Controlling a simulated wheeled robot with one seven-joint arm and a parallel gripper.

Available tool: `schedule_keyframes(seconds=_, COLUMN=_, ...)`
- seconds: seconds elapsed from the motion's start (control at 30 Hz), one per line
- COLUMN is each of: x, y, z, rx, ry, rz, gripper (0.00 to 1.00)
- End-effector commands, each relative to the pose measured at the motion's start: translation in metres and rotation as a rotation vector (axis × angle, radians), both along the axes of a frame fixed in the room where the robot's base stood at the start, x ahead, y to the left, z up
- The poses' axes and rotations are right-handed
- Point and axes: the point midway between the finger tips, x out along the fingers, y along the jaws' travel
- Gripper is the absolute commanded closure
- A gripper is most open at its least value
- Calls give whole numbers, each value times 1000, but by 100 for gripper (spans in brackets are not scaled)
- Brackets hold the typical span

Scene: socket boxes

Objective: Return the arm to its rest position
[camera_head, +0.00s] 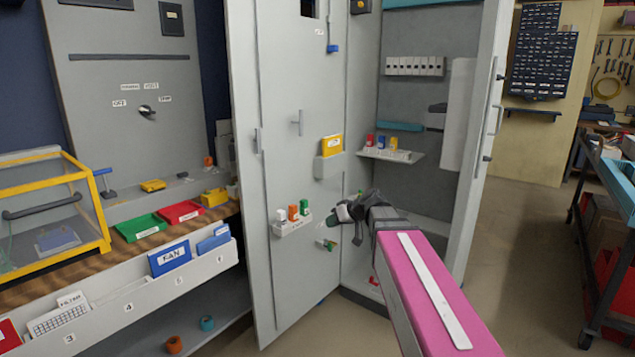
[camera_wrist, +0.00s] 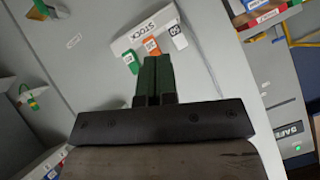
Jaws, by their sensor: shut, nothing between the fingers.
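My gripper (camera_head: 347,211) is at the end of my pink arm, in front of the open cabinet. In the wrist view my gripper (camera_wrist: 152,82) shows two dark green fingers pressed together with nothing between them. The fingers point toward a small white rack marked STOCK (camera_wrist: 146,38) on the grey door panel (camera_wrist: 215,75). The rack (camera_head: 292,226) holds a white, an orange and a green piece, and it sits left of my gripper in the head view. I cannot tell the exact gap between fingertips and rack.
A small green-tipped fitting (camera_head: 326,244) sticks out of the door below my gripper. A yellow card holder (camera_head: 331,146) is above. The tall cabinet door (camera_head: 484,130) stands open on the right. A workbench with trays (camera_head: 142,227) is at left. Floor (camera_head: 530,240) is clear at right.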

Motion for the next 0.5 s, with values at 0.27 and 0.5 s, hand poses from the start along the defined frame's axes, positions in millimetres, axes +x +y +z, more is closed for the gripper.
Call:
schedule_keyframes(seconds=0.27, x=-73, y=-54, z=-133, rx=-274, ry=368, rz=-220, gripper=100)
schedule_keyframes(seconds=0.5, x=-140, y=-107, z=-211, rx=-516, ry=592, rz=-441, gripper=100)
